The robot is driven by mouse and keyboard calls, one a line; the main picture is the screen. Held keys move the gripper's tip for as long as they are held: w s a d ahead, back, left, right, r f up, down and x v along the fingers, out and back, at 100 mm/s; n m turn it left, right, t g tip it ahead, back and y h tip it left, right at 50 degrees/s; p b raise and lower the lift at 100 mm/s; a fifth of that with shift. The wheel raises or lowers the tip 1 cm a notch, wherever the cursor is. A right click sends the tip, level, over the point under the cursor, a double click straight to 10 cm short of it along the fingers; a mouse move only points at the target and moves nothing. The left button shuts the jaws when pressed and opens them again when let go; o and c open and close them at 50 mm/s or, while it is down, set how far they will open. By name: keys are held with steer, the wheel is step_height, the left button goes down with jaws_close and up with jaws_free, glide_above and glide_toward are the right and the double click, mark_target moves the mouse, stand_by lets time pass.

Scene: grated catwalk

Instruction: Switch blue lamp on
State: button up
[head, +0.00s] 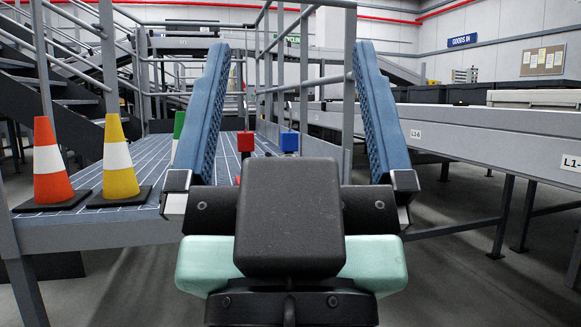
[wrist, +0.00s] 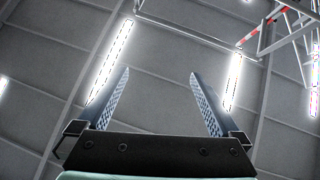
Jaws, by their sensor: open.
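A small blue block (head: 289,141), possibly the blue lamp, stands beyond the catwalk's near part in the head view, between my fingers as seen from here. Its lower part is hidden behind my gripper's body, and I cannot tell whether it is lit. My gripper (head: 292,48) is open and empty, its two blue fingers spread wide and pointing up in the head view. In the wrist view my gripper (wrist: 159,75) shows both fingers apart against the ceiling, with no lamp in sight.
A red block (head: 245,141) stands left of the blue one. Orange (head: 53,165), yellow (head: 119,160) and partly hidden green (head: 179,128) cones stand on the grated catwalk (head: 150,212) at left. Grey railings rise behind. A conveyor (head: 470,130) runs along the right.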

steer(key=shift+r, duration=0.25)
steer(key=c, duration=0.5)
step_height(320, 180, up, 10)
steer(key=p, duration=1.1)
steer(key=shift+r, duration=0.25)
jaws_close()
step_height(320, 180, up, 59)
steer(key=p, duration=5.9)
steer(key=shift+a, duration=0.1)
